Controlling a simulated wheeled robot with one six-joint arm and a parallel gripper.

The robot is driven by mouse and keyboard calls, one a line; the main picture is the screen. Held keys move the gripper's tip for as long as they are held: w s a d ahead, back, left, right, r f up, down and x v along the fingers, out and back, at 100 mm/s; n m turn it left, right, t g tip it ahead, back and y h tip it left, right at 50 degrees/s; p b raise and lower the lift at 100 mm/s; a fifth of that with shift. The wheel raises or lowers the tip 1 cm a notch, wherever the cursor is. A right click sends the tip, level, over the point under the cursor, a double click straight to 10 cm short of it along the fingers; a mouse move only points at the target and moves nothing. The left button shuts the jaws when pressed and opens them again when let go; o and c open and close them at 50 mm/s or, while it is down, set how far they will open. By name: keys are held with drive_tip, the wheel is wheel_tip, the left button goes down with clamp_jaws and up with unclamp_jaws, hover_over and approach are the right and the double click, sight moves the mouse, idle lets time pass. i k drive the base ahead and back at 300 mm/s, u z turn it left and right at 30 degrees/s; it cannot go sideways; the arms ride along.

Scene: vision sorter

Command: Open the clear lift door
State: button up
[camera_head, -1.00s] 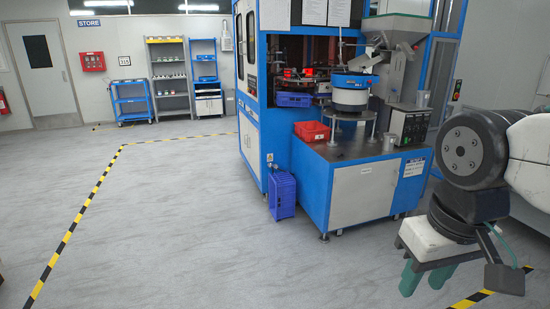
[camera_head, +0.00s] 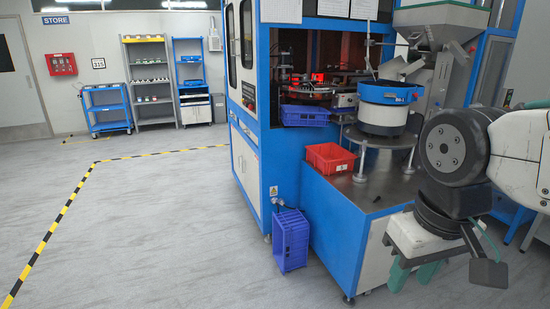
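The blue and white sorter machine (camera_head: 262,215) stands right of centre, with a bay (camera_head: 306,50) in its upper part. I cannot make out a clear lift door panel or tell whether one covers the bay. Red-lit parts and a rail show inside it. My gripper (camera_head: 413,274) hangs at the lower right, in front of the machine's bench and well to the right of the bay. Its two green fingers point down, with a gap between them and nothing seen in it. My arm hides part of the bench's right side.
A red bin (camera_head: 330,158), a blue-banded feeder bowl (camera_head: 384,108) and a metal hopper (camera_head: 440,25) are on the bench side. A blue crate (camera_head: 290,240) stands on the floor against the machine. Shelves and a blue trolley (camera_head: 107,110) line the back wall. The left floor is clear.

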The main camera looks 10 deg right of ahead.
sight(490, 38)
drive_tip(key=i, duration=1.3)
drive_tip(key=z, duration=3)
drive_tip(key=i, duration=2.35)
drive_tip(key=u, duration=1.4)
drive_tip(key=i, duration=0.35)
drive_tip(key=z, duration=0.3)
